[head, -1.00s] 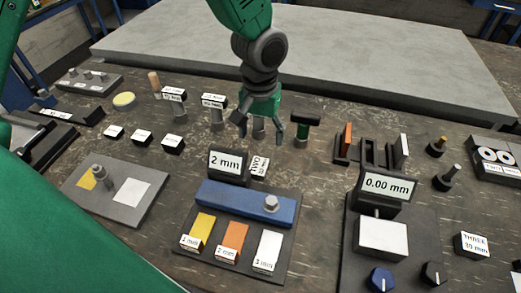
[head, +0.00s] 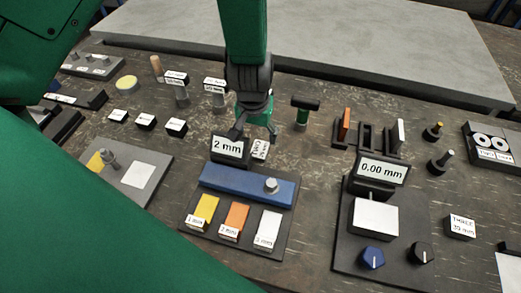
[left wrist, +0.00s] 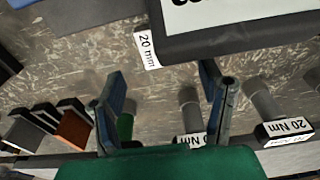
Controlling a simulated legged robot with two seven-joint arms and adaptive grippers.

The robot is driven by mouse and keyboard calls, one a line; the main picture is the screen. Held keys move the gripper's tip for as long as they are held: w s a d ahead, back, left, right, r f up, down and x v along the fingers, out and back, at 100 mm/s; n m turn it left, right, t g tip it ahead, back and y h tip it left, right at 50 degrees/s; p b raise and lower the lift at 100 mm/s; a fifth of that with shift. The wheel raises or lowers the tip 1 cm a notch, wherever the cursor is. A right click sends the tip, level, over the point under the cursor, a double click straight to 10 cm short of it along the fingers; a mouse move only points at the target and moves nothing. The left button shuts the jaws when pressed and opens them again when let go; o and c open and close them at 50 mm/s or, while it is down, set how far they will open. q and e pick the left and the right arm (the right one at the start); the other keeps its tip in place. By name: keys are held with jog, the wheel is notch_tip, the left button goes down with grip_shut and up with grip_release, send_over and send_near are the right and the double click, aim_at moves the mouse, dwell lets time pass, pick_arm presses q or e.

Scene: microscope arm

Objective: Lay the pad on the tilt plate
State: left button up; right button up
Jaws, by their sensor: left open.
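Yellow (head: 202,211), orange (head: 234,220) and white (head: 267,230) pads lie on a dark board in front of a blue bar (head: 246,187). Their labels appear to read 1, 2 and 3 mm. A sign behind the bar (head: 229,150) reads 2 mm. I cannot tell for sure which part is the tilt plate; a flat white plate (head: 375,218) sits before the 0.00 mm display. My left gripper (head: 254,134) is open and empty, just behind the 2 mm sign; its spread fingers also show in the left wrist view (left wrist: 165,100). My right gripper is not in view.
A small 20 mm tag (left wrist: 147,46) lies by the sign. Two 20 Nm tools (head: 216,93) and a green-handled tool (head: 303,113) stand near the gripper. Blue (head: 371,257) and black (head: 421,252) knobs are at the front right. A grey slab (head: 330,45) fills the back.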

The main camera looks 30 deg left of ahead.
aim_at(260, 149)
pick_arm(q)
notch_tip(260, 149, down, 2)
jog(key=shift+w+f, duration=0.1)
jog(key=shift+f, duration=0.1)
jog(key=f, duration=0.2)
jog(key=w+f, duration=0.1)
jog(key=f, duration=0.2)
jog(key=shift+d, duration=0.15)
jog(key=shift+c, duration=0.5)
grip_shut()
